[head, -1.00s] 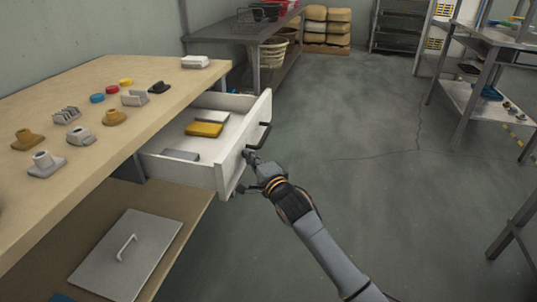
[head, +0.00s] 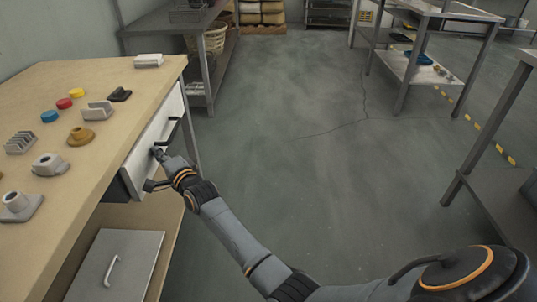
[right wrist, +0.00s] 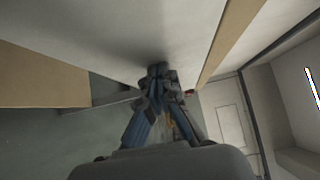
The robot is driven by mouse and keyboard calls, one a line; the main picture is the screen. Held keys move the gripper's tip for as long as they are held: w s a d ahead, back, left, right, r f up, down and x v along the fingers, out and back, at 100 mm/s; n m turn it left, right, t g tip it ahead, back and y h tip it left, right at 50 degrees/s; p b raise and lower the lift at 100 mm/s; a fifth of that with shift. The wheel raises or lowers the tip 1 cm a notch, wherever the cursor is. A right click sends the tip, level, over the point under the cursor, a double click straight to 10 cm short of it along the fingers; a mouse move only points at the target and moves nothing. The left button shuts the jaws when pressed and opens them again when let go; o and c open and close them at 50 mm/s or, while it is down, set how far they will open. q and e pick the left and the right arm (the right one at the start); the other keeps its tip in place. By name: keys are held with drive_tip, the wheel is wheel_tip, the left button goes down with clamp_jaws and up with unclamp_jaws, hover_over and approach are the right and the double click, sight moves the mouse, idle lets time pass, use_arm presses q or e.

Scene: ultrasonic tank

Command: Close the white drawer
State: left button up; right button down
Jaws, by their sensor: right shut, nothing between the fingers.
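The white drawer (head: 146,141) is under the wooden worktop at the left in the head view. My left gripper is not in view.
The worktop (head: 112,80) carries small metal parts, coloured caps and a white block (head: 148,60). A grey panel with a handle (head: 120,262) lies on the lower shelf. Metal tables (head: 420,62) stand farther off.

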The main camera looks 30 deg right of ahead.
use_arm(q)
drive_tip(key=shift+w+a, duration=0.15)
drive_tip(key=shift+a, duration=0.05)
use_arm(e)
drive_tip(key=shift+w+a+r, duration=0.1)
drive_tip(key=shift+w+a, duration=0.25)
drive_tip(key=shift+a, duration=0.25)
drive_tip(key=shift+a+r, duration=0.15)
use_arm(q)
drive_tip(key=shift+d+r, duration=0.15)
